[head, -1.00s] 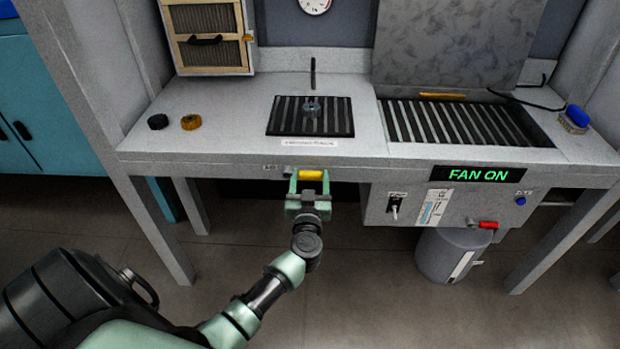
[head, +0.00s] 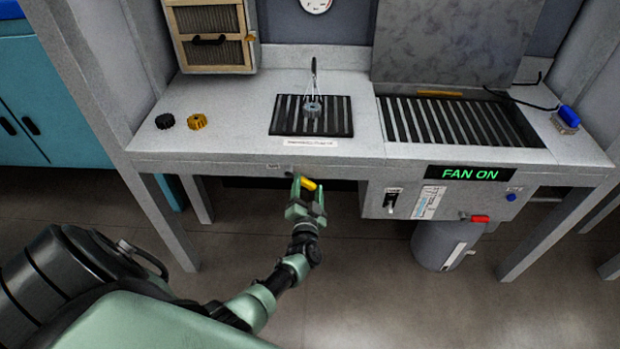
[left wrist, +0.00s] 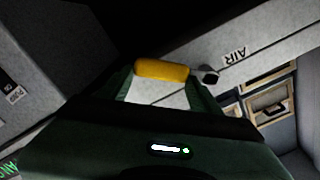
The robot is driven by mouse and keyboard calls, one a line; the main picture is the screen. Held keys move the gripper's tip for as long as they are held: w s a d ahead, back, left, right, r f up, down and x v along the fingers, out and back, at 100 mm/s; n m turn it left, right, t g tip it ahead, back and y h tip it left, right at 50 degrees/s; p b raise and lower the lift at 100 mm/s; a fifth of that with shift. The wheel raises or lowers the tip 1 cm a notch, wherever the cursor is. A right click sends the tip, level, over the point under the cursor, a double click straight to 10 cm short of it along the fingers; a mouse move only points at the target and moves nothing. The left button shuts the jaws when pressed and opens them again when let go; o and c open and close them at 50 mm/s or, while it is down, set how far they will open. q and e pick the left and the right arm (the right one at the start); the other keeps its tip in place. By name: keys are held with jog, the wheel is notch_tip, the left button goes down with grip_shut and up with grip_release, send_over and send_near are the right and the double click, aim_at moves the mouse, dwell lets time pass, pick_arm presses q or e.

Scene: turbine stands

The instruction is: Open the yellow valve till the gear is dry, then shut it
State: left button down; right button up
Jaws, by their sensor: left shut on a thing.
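My left gripper (head: 307,190) is shut on the yellow valve (head: 308,184) under the bench's front edge, and the valve handle sits tilted. In the left wrist view the yellow handle (left wrist: 162,70) lies between the fingers, near a label reading AIR. The grey gear (head: 312,108) sits on the slatted black drying rack (head: 338,128), below a thin dark nozzle (head: 313,72). Pale streaks fan out from the nozzle onto the gear. Whether the gear is wet I cannot tell. My right gripper is not in view.
A black knob-like part (head: 165,121) and a yellow one (head: 197,121) lie on the bench's left. A lit FAN ON sign (head: 470,174), a red handle (head: 480,219) and a grey bin (head: 440,245) are at the right. Open floor lies in front.

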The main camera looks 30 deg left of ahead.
pick_arm(q)
jog(key=shift+s+a+f+m+p, duration=0.3)
jog(key=shift+a+f+m, duration=0.25)
jog(key=shift+m, duration=0.9)
jog(key=shift+s+a+f+m+p, duration=0.15)
jog(key=shift+s+a+f+m, duration=0.35)
jog(key=shift+m, duration=1)
jog(key=shift+s+a+f+m+p, duration=0.25)
jog(key=shift+a+f+m, duration=0.35)
jog(key=shift+m, duration=0.85)
jog(key=shift+c, duration=1.6)
grip_release()
jog(key=p+v, duration=0.1)
jog(key=v, duration=0.7)
